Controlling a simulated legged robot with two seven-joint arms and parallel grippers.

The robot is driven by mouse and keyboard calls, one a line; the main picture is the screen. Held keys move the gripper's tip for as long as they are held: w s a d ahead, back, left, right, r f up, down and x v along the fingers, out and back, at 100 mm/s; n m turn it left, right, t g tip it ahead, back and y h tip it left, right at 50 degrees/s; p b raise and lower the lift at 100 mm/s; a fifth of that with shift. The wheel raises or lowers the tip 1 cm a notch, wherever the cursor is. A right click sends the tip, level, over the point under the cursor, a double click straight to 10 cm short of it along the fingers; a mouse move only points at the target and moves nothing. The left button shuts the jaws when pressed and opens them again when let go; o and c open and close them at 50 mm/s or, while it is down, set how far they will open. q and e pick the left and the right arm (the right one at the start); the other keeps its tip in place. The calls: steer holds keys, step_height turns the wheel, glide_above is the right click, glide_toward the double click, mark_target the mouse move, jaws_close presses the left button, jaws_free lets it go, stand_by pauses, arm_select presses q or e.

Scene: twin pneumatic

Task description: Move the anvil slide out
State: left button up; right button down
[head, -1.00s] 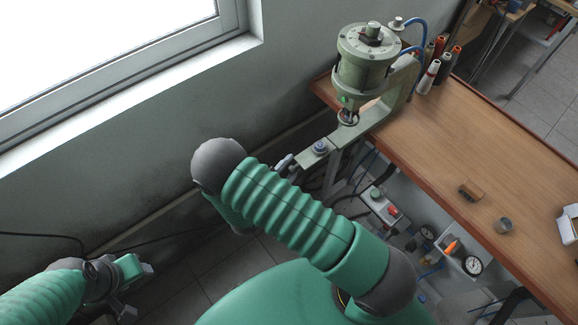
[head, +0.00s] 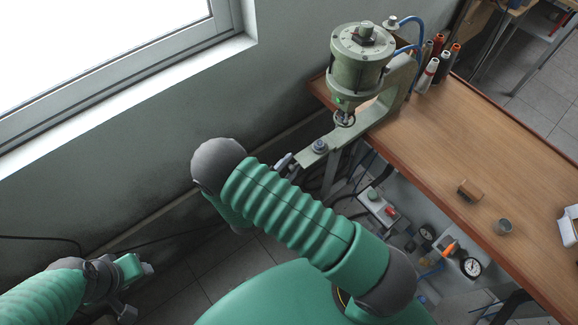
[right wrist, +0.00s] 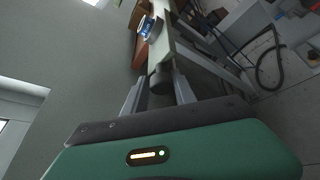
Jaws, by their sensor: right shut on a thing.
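The green twin pneumatic press (head: 361,60) stands at the table's far left corner. Its anvil slide (head: 310,158) is a flat pale bar reaching out left and down from under the press head, with a round blue-grey die (head: 319,146) on top. My right gripper (head: 284,161) is at the slide's outer end, partly hidden behind my right arm. In the right wrist view my right gripper (right wrist: 160,90) is shut on a dark round knob (right wrist: 160,80) at the end of the slide. My left gripper (head: 139,284) hangs empty at lower left, away from the press; its jaw gap is unclear.
The wooden table (head: 430,150) carries thread spools (head: 431,68), a small wooden block (head: 469,190) and a metal cup (head: 503,226). A wall with a window is at left. Under the table are a pedal box (head: 376,208), gauges (head: 471,267) and hoses. The floor left of the slide is clear.

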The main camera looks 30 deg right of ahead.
steer(key=shift+s+f, duration=0.3)
steer(key=shift+f, duration=0.15)
steer(key=shift+a+r+p, duration=0.1)
steer(key=shift+a+p, duration=0.2)
steer(key=shift+a, duration=0.65)
steer(key=c, duration=1.4)
jaws_free()
steer(key=shift+d, duration=0.1)
steer(key=shift+o, duration=1.1)
steer(key=shift+d, duration=0.1)
steer(key=shift+w+d, duration=0.15)
steer(key=shift+d, duration=0.1)
steer(key=shift+r, duration=0.1)
